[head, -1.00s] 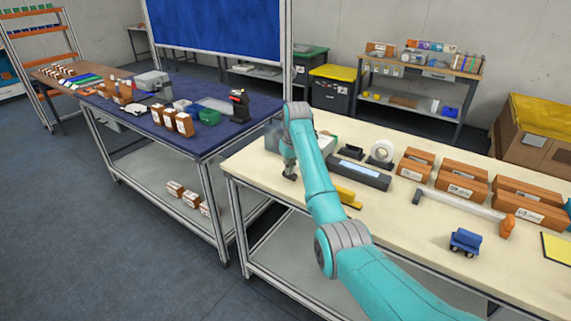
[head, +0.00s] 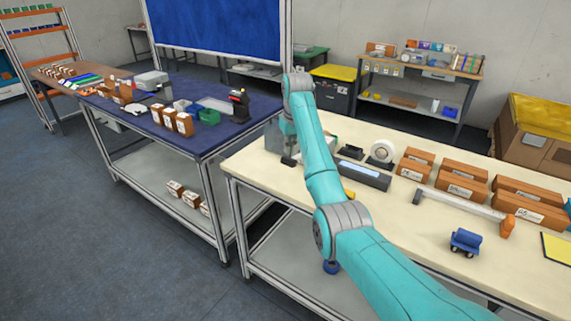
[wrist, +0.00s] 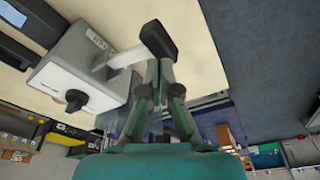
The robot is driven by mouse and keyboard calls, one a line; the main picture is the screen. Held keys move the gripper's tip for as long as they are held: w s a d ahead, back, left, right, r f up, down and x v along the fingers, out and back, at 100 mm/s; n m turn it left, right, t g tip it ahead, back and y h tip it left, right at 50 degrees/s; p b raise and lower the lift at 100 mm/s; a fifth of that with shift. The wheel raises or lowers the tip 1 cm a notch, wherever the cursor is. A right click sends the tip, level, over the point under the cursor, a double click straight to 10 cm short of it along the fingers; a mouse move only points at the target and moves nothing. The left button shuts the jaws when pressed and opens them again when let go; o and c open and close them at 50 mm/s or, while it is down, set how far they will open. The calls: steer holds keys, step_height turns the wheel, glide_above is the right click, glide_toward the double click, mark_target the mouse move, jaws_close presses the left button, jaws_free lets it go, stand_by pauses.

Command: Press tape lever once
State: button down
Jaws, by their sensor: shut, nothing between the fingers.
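The grey tape dispenser (wrist: 75,70) with a label and a black knob (wrist: 76,100) fills the left of the wrist view. Its pale lever (wrist: 128,57) reaches out from its side to a black handle (wrist: 160,40). My gripper (wrist: 160,64) is shut and empty, its fingertips right by the handle; I cannot tell if they touch. In the head view the dispenser (head: 272,139) stands at the table's left end, partly hidden by my arm. The black handle (head: 289,160) shows just below my gripper.
A dark device with a display (head: 362,175) and a white roll (head: 381,152) stand to the right of the dispenser. Brown boxes (head: 461,183), a long grey bar (head: 455,206) and a blue toy-like truck (head: 465,241) lie farther right. A blue-topped table (head: 215,135) stands left across a gap.

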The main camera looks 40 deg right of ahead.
steer(key=shift+r, duration=2.4)
